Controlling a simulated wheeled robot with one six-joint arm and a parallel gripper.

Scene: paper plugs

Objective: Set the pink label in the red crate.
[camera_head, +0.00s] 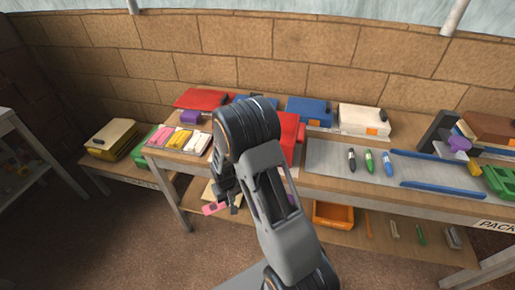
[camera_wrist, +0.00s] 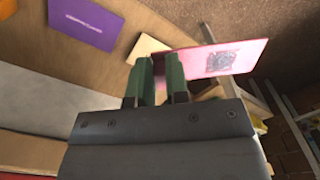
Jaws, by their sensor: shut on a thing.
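The pink label (camera_head: 211,209) is held out at the left of my gripper (camera_head: 224,200), in front of the table edge. In the wrist view the label (camera_wrist: 228,60) is flat, with a dark square code, and its left end is between the green fingers of my gripper (camera_wrist: 160,72). The gripper is shut on it. A red box-like thing (camera_head: 290,130) stands on the table behind my arm, which hides part of it. Another flat red thing (camera_head: 200,98) lies at the back left. I cannot tell which is the red crate.
Pink, yellow and white stacks (camera_head: 180,139) lie on the table's left part. Blue (camera_head: 309,109) and white (camera_head: 362,120) boxes stand at the back. A grey mat (camera_head: 330,158) bears several markers. An orange bin (camera_head: 333,214) is on the lower shelf. Floor at front left is clear.

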